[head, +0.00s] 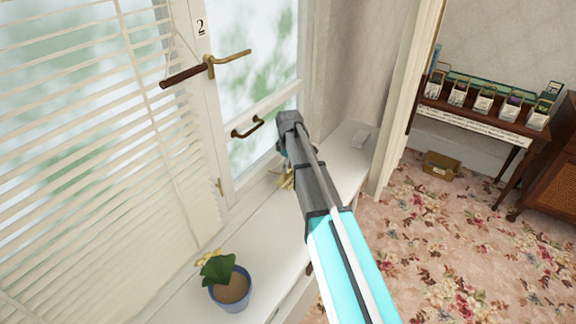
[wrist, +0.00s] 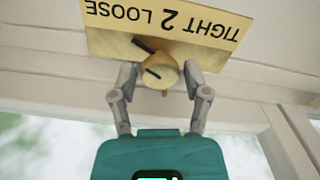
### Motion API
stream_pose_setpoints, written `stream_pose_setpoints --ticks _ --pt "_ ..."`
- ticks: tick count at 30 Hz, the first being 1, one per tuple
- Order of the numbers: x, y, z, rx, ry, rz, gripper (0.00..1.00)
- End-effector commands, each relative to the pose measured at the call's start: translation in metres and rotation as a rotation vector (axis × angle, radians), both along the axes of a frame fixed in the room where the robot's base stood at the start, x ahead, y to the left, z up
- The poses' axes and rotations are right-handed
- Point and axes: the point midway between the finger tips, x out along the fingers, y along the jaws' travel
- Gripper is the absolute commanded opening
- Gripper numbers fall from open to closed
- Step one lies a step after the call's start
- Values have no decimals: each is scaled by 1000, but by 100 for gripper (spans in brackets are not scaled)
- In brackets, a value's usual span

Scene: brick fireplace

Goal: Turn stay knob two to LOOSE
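In the wrist view, the stay knob (wrist: 160,72) is round and brass-coloured, with dark slanted marks on and beside it. Behind it is a yellow plate (wrist: 205,22) that reads TIGHT 2 LOOSE upside down, with LOOSE at the picture's left and TIGHT at the right. My gripper (wrist: 160,78) is open, one finger on each side of the knob, with what looks like a narrow gap on both sides. In the head view, my gripper (head: 285,160) is low by the window frame marked 2. A bit of brass (head: 286,181) shows beside it; the knob itself cannot be made out there.
A potted plant (head: 230,289) and a small pale box (head: 361,136) stand on the white sill (head: 195,290). Blinds (head: 80,150) hang at the left.

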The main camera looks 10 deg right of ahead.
Motion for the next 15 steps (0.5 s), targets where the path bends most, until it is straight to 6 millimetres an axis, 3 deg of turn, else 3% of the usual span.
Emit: stream_pose_setpoints --ticks 2,15 --pt "0 0 0 0 0 -1 84" --pt "0 0 0 0 0 -5 84"
